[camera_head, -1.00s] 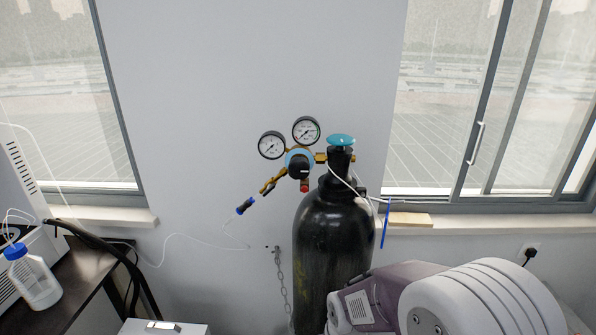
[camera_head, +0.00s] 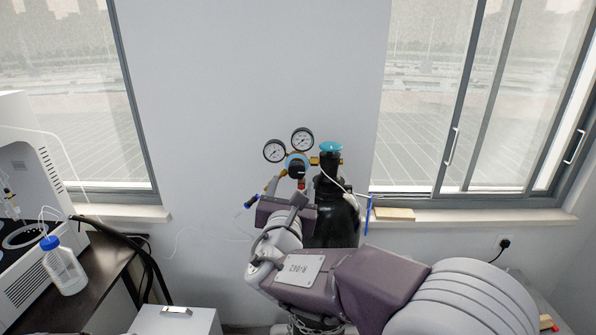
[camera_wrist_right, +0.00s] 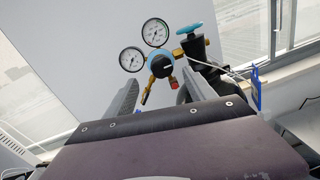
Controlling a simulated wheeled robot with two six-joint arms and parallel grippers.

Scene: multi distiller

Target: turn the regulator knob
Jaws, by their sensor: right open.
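The regulator knob (camera_head: 297,170) is black and sits on a blue and brass regulator body in front of the wall. It also shows in the right wrist view (camera_wrist_right: 161,67), just beyond and between my fingers. Two round white gauges (camera_head: 288,145) stand above it. The black gas cylinder (camera_head: 336,205) with a turquoise valve handwheel (camera_head: 330,147) is to its right, partly hidden by my right arm. My right gripper (camera_head: 283,190) is open and empty, its fingers pointing at the regulator from below and in front. In the wrist view the fingers (camera_wrist_right: 155,93) are apart. My left gripper is out of view.
A blue-capped bottle (camera_head: 65,267) stands on a dark bench at left beside a white instrument (camera_head: 20,225). A grey-white box (camera_head: 175,320) is at the bottom. Window sills flank the wall. A thin white tube runs past the cylinder.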

